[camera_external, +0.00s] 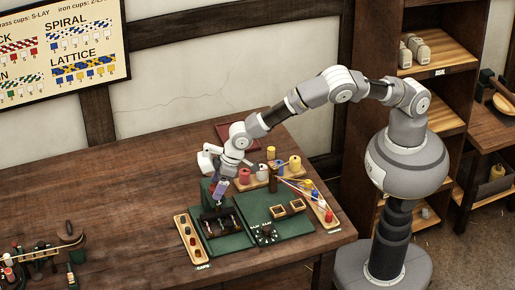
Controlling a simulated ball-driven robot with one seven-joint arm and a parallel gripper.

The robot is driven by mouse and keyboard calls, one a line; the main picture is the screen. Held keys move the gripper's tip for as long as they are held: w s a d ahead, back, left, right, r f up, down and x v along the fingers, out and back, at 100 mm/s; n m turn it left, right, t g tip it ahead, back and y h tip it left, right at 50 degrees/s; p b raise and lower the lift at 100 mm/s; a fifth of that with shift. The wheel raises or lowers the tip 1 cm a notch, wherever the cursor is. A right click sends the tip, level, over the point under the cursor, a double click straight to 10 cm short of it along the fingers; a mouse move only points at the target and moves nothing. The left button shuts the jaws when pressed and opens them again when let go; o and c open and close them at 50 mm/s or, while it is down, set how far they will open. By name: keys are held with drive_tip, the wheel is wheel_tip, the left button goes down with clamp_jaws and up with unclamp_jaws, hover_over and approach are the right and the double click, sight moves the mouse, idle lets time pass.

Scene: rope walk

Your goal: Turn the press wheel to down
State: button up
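My gripper (222,181) is over the left part of the green board (249,252), pointing down. Purple and pinkish colours show at its fingertips, and I cannot tell whether they belong to the fingers or to a held thing. A dark green upright block (206,190) stands just beside it. A dark frame with small rods (219,222) lies on the board below the gripper. I cannot make out the press wheel for certain; it may be hidden behind the gripper or too small to see.
A wooden tray of caps (188,243) lies left of the board. Coloured spools (295,163) stand on a wooden rack behind. Another tray with coloured pieces (325,212) is at the right. A wooden rack of tools (62,245) is at the far left. The table's middle left is clear.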

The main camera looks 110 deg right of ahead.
drive_tip(key=p+v, duration=0.1)
drive_tip(key=v, duration=0.6)
drive_tip(key=shift+r, duration=0.35)
drive_tip(key=shift+s, duration=0.15)
